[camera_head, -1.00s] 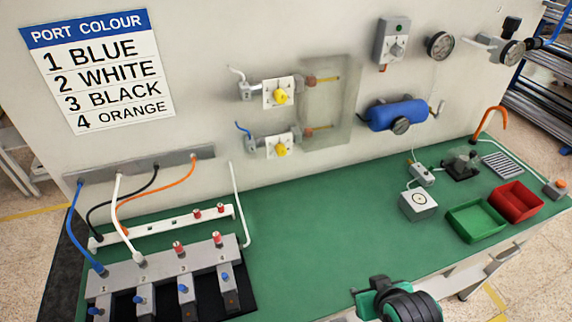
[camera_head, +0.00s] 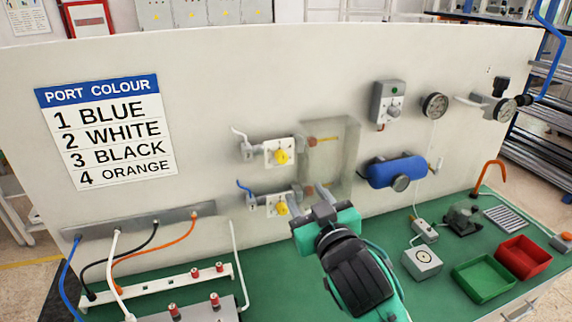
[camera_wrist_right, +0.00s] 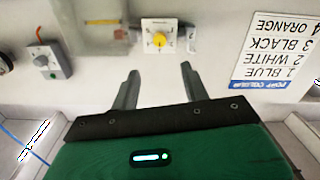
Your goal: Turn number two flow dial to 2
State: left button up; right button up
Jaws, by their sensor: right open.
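Two flow dials with yellow knobs on white square plates are on the wall panel. The upper dial (camera_head: 280,155) has a white tube at its left end; the lower dial (camera_head: 281,207) has a blue one. Their scale marks are too small to read. My right gripper (camera_head: 323,212) is open and empty, in front of the panel, just right of the lower dial in the head view. In the right wrist view, upside down, a dial (camera_wrist_right: 159,40), apparently the upper one, sits beyond and between the open fingers (camera_wrist_right: 160,75), apart from them. My left gripper is not in view.
A port colour sign (camera_head: 106,130) reads 1 blue, 2 white, 3 black, 4 orange. A clear panel (camera_head: 340,150) stands right of the dials. A grey switch box (camera_head: 388,103) and blue tank (camera_head: 396,171) are further right. Green and red trays (camera_head: 524,257) lie on the bench.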

aim_at(283, 161)
jog(key=p+x, duration=0.3)
jog(key=x, duration=1)
jog(key=shift+w+f+p, duration=0.1)
jog(key=shift+f+p, duration=0.05)
jog(key=shift+p, duration=0.15)
jog(key=c, duration=1)
